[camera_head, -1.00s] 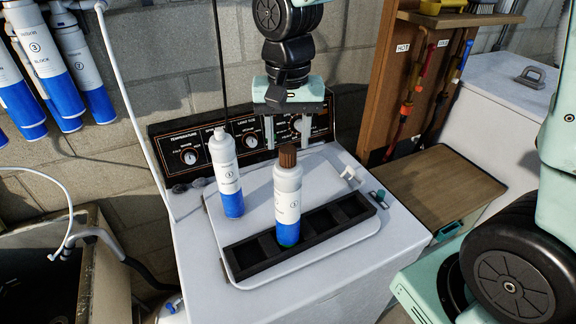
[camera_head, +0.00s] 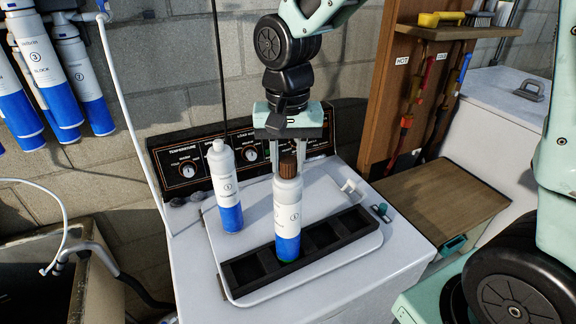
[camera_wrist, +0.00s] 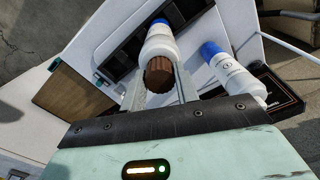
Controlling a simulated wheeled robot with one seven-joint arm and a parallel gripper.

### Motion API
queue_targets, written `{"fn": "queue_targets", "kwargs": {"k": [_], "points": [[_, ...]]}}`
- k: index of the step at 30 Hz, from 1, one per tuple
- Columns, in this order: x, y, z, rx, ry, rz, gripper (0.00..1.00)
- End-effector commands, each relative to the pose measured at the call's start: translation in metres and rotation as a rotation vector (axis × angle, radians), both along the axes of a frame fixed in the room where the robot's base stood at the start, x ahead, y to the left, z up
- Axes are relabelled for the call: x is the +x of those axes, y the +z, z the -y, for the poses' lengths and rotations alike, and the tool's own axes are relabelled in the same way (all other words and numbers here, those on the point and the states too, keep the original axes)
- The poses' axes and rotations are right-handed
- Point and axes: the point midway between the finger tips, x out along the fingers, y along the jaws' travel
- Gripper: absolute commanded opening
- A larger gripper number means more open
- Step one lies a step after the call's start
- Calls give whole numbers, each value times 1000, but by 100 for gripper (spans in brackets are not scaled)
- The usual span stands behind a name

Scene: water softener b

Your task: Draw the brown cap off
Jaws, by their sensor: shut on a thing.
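The brown cap (camera_head: 287,166) sits on top of a white and blue cartridge (camera_head: 287,215). The cartridge stands upright in a slot of the black rack (camera_head: 245,275). My gripper (camera_head: 287,165) comes down from above, its two fingers on either side of the cap and shut on it. In the wrist view, the ribbed cap (camera_wrist: 159,74) lies between the fingers of my gripper (camera_wrist: 160,84), with the cartridge (camera_wrist: 160,42) beyond it. The cap appears seated on the cartridge. The finger contact is partly hidden in the head view.
A second white and blue cartridge (camera_head: 225,188), with a white top, stands to the left, close to my gripper. The control panel (camera_head: 190,168) is behind it. Several cartridges (camera_head: 75,75) hang on the wall at left. The rack's other slots look empty.

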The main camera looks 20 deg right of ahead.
Motion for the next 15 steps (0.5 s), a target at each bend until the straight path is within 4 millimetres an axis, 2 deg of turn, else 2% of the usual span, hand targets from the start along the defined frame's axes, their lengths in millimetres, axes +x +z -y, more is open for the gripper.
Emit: {"fn": "queue_targets", "kwargs": {"k": [10, 15], "points": [[0, 6, 0, 0, 0, 1, 3], [0, 17, 0, 0, 0, 1, 3]]}}
